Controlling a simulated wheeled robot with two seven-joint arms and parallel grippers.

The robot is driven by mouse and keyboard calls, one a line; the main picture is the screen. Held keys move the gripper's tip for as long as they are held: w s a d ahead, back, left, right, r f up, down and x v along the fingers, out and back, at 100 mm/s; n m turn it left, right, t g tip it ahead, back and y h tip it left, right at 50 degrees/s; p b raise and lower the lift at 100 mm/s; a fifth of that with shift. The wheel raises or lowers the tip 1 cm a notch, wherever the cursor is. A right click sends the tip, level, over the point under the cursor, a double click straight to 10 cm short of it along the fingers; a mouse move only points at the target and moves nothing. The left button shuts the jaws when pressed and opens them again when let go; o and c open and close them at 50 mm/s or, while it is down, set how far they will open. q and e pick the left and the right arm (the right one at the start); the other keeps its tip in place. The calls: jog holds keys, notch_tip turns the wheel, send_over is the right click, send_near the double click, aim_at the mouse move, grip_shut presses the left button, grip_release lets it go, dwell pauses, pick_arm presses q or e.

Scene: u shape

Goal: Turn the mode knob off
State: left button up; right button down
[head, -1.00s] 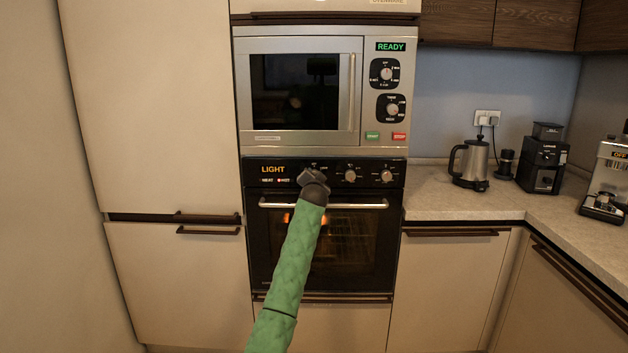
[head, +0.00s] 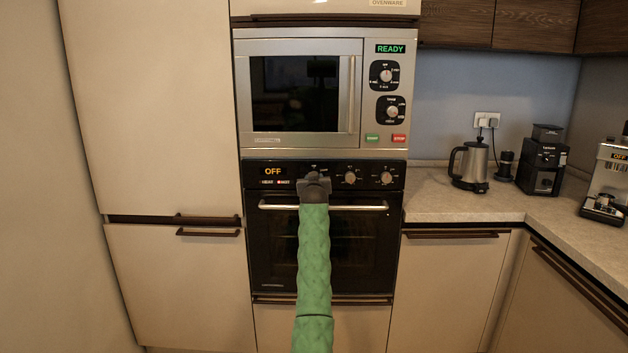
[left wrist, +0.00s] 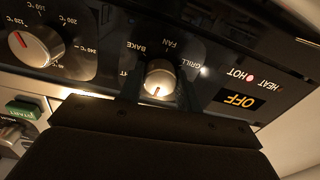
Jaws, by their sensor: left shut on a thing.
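The mode knob is a round silver knob, seen in the left wrist view (left wrist: 160,79), with FAN, BAKE and GRILL printed around it. In the head view it is hidden behind my left gripper (head: 314,178), which is at the oven's control panel. The gripper is shut on the knob, one finger on each side. The oven display (head: 273,171) reads OFF in orange; it also shows in the left wrist view (left wrist: 238,99). The oven window (head: 350,245) is dark. My right gripper is not in view.
Two more oven knobs (head: 350,177) (head: 386,178) are to the right on the same panel. The oven handle (head: 355,206) runs just below my gripper. A microwave (head: 300,142) reading READY is above. A kettle (head: 474,163) stands on the right counter.

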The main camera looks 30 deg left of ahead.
pick_arm(q)
jog(key=shift+f+n, duration=0.15)
jog(key=shift+n, duration=0.25)
jog(key=o, duration=1)
jog(key=shift+s, duration=0.1)
